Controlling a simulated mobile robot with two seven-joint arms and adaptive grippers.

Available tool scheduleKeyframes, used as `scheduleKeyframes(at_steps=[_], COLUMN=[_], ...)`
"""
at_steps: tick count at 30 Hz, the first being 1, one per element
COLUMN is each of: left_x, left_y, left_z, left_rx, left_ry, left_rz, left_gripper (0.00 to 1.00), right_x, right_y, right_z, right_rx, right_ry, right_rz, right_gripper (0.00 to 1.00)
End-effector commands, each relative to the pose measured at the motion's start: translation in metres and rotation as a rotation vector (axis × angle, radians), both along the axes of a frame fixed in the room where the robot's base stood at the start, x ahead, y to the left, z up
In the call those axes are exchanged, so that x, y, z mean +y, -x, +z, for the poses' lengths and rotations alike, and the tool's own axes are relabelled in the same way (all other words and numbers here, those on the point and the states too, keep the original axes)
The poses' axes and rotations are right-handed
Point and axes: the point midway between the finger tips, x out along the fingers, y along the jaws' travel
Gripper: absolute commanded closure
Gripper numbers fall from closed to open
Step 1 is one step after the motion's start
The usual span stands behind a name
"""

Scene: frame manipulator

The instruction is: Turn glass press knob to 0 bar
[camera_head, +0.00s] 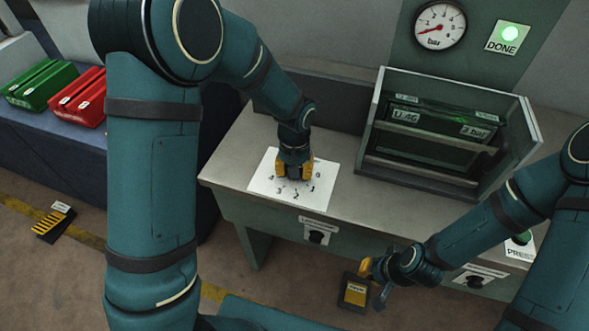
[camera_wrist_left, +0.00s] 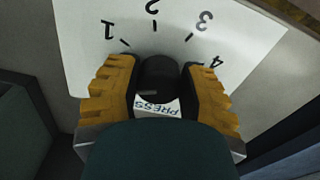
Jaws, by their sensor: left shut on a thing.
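The black press knob (camera_wrist_left: 160,78) stands on a white dial plate (camera_head: 262,183) on the bench. My left gripper (camera_head: 294,173) is over the plate, shut on the knob, with a yellow finger on each side. The left wrist view shows these fingers (camera_wrist_left: 160,95), the numbers 1 to 4 and the word PRESS. A thin pale mark on the knob's lower left is too small to read surely. The pressure gauge (camera_head: 440,25) has its red needle at the low end, lower left. My right gripper (camera_head: 378,270) hangs before the bench; its opening is unclear.
Green (camera_head: 40,85) and red (camera_head: 78,97) bins stand left.

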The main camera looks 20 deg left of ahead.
Motion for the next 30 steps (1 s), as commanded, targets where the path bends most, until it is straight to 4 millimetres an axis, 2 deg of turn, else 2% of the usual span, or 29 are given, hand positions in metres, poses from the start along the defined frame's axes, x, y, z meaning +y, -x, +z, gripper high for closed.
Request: scheduleKeyframes(at_steps=[1, 2, 4, 13, 17, 20, 30], left_x=[0.0, 0.0, 0.0, 0.0, 0.0, 0.0, 0.0], left_y=[0.002, 0.002, 0.001, 0.0, 0.0, -0.001, 0.0], left_z=[-0.002, -0.002, -0.001, 0.0, 0.007, 0.021, 0.089], left_rx=[0.005, 0.005, 0.005, 0.001, -0.001, -0.004, -0.003], left_ry=[0.0, 0.0, 0.0, 0.0, 0.001, 0.002, 0.002], left_rz=[0.001, 0.001, 0.001, 0.0, -0.001, -0.001, 0.0], left_gripper=[0.94, 0.53, 0.28, 0.26, 0.26, 0.26, 0.26], right_x=[0.0, 0.0, 0.0, 0.0, 0.0, 0.0, 0.0], right_y=[0.0, 0.0, 0.0, 0.0, 0.0, 0.0, 0.0], right_z=[0.0, 0.0, 0.0, 0.0, 0.0, 0.0, 0.0], right_rx=[0.0, 0.0, 0.0, 0.0, 0.0, 0.0, 0.0], right_ry=[0.0, 0.0, 0.0, 0.0, 0.0, 0.0, 0.0], right_rz=[0.0, 0.0, 0.0, 0.0, 0.0, 0.0, 0.0], right_gripper=[1.0, 1.0, 1.0, 1.0, 1.0, 1.0, 1.0])
